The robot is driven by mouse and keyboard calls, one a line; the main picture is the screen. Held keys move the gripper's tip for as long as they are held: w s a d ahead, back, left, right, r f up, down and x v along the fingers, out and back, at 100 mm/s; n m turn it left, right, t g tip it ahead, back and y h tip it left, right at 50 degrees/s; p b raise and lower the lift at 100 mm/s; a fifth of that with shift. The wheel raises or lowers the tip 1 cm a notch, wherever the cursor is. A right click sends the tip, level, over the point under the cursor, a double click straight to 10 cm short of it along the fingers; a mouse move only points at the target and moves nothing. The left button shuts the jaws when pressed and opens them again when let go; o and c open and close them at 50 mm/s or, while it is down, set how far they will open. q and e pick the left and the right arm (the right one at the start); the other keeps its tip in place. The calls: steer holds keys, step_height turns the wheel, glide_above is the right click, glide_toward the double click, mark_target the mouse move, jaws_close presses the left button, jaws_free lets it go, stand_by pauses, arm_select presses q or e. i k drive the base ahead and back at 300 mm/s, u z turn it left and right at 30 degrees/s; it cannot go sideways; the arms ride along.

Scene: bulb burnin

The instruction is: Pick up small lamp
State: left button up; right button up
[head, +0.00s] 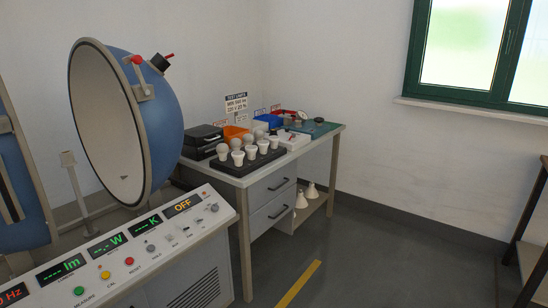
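Several small lamps with round pale bulbs and white bases stand in a black holder (248,165) on the workbench. One small lamp (237,154) is in the front row of the holder, and another (222,151) is at its left end. I cannot tell from this distance which lamp is meant. Neither of my grippers is in view.
A control console (130,255) with buttons and displays fills the lower left, below a large blue half-sphere (168,125). The workbench (300,157) also carries black cases (203,135), an orange bin (234,132) and a blue bin (268,121). Open floor (385,255) lies to the right.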

mark_target(238, 156)
steer(key=z, duration=0.6)
steer(key=i, duration=1.3)
steer(key=u, duration=0.4)
steer(key=i, duration=1.1)
steer(key=u, duration=0.9)
